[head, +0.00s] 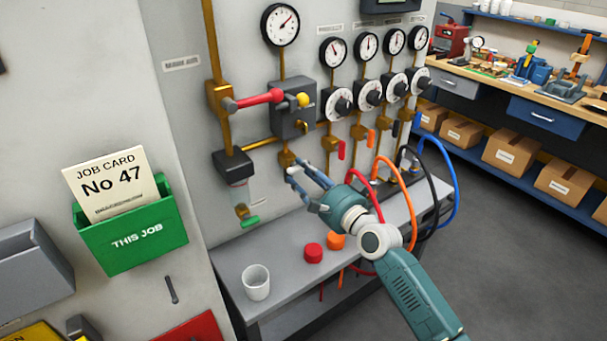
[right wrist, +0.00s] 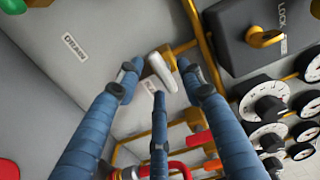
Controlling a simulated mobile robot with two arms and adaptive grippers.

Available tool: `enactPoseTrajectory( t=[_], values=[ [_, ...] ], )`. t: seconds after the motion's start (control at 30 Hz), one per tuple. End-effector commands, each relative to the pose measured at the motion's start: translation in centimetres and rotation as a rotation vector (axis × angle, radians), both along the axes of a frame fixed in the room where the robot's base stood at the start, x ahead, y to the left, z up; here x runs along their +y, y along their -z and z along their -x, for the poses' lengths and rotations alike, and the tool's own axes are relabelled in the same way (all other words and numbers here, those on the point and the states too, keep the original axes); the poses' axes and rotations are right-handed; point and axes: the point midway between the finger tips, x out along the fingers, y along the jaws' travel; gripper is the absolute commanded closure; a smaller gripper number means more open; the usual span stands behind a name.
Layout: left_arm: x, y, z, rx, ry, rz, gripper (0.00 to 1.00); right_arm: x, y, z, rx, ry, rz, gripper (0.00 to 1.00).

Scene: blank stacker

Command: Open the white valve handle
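The white valve handle (right wrist: 161,70) shows in the right wrist view on a brass pipe against the grey wall panel. In the head view the right gripper (head: 297,174) reaches toward the panel, just below a grey box with a yellow knob. My left gripper is not in view.
A grey shelf (head: 290,278) below holds a white cup (head: 256,282) and red and orange caps. Coloured hoses (head: 408,195) loop near my right arm.

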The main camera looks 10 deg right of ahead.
Motion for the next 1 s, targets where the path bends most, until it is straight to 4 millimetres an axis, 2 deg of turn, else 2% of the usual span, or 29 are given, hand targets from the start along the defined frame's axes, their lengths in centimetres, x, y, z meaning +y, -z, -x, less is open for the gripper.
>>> enactPoseTrajectory(
  t=[0.27, 0.47, 0.77, 1.0],
  values=[
    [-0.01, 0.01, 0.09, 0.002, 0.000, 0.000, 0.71, 0.05, 0.01, -0.17, 0.000, 0.000, 0.000, 0.62],
    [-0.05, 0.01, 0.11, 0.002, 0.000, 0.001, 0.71, 0.03, 0.01, -0.15, 0.000, 0.001, 0.000, 1.00],
    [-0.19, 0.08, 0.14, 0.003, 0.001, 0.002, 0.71, 0.01, 0.04, -0.15, -0.007, 0.001, 0.017, 1.00],
    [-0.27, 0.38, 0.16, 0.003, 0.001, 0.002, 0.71, -0.10, 0.08, -0.17, -0.047, 0.001, 0.114, 1.00]
  ],
)
